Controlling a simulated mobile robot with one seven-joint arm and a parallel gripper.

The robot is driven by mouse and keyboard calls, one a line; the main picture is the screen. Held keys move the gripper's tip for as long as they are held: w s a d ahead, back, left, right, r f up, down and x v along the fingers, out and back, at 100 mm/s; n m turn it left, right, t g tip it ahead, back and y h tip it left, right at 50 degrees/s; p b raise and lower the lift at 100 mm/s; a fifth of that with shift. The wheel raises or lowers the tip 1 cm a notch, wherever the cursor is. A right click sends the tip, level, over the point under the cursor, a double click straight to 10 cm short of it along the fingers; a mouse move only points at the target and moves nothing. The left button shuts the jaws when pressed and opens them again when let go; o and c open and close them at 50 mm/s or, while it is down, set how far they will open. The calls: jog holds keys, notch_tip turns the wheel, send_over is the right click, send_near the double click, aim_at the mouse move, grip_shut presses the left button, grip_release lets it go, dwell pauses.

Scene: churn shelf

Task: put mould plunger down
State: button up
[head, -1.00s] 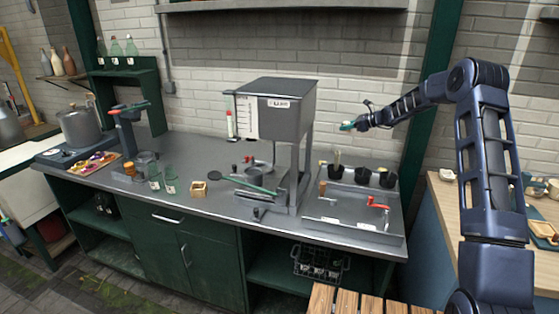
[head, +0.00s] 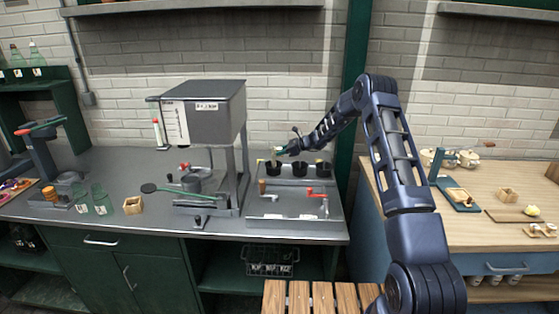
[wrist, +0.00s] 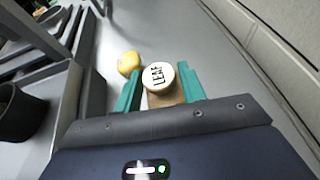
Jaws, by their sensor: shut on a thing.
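The mould plunger (wrist: 160,77) shows in the wrist view with a round white face marked "LEAF" and a brown body below it. My gripper (wrist: 162,90) is shut on it, with a teal finger on each side. In the head view my gripper (head: 281,150) is at the back of the grey counter, just above and behind the row of black cups. The plunger is too small there to make out clearly. Whether its lower end touches the counter cannot be told.
A yellow round thing (wrist: 128,63) lies just beyond the plunger. A grey machine (head: 205,110) stands to the left. Bare counter shows beside my gripper, toward the wall.

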jog(key=shift+f, duration=2.1)
jog(key=shift+f, duration=0.1)
jog(key=o, duration=1)
jog(key=shift+c, duration=0.2)
